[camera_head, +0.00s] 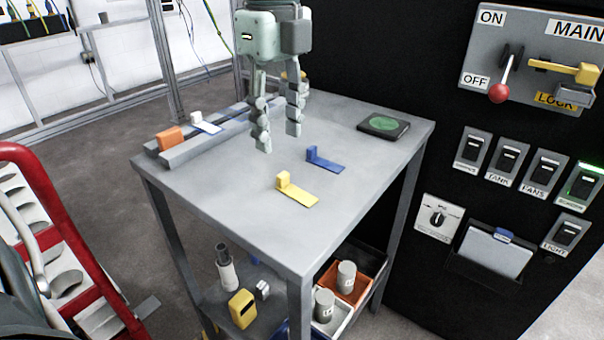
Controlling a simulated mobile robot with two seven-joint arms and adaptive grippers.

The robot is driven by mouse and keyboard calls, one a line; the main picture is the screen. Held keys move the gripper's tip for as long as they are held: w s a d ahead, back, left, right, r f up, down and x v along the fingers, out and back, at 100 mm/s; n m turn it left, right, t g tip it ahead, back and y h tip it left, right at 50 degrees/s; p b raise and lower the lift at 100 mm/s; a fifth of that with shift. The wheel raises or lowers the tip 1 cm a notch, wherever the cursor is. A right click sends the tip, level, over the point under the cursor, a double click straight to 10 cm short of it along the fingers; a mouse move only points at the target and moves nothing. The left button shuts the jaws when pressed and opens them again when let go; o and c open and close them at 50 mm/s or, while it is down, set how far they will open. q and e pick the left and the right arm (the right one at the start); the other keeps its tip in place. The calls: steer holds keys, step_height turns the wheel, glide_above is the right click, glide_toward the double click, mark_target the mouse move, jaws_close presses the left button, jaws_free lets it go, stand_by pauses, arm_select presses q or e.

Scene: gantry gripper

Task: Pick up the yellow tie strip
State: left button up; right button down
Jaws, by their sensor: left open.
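The yellow tie strip (299,194) lies flat on the grey table top, near the middle front, with a small upright block at its left end. A blue strip (325,162) of the same shape lies behind and to the right of the yellow one. My right gripper is not in view.
A grey rail (185,152) at the table's left back edge holds an orange block (171,138) and a white strip (205,124). A dark pad with a green disc (383,125) lies at the right corner. A black switch panel (440,130) stands close on the right. The front table top is clear.

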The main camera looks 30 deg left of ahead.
mark_target(281, 173)
arm_select(q)
steer(key=f, duration=0.6)
steer(key=shift+s+d+f+p, duration=0.2)
steer(key=shift+f+p, duration=0.1)
steer(key=shift+f, duration=0.1)
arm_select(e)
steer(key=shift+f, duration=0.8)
arm_select(q)
steer(key=c, duration=0.8)
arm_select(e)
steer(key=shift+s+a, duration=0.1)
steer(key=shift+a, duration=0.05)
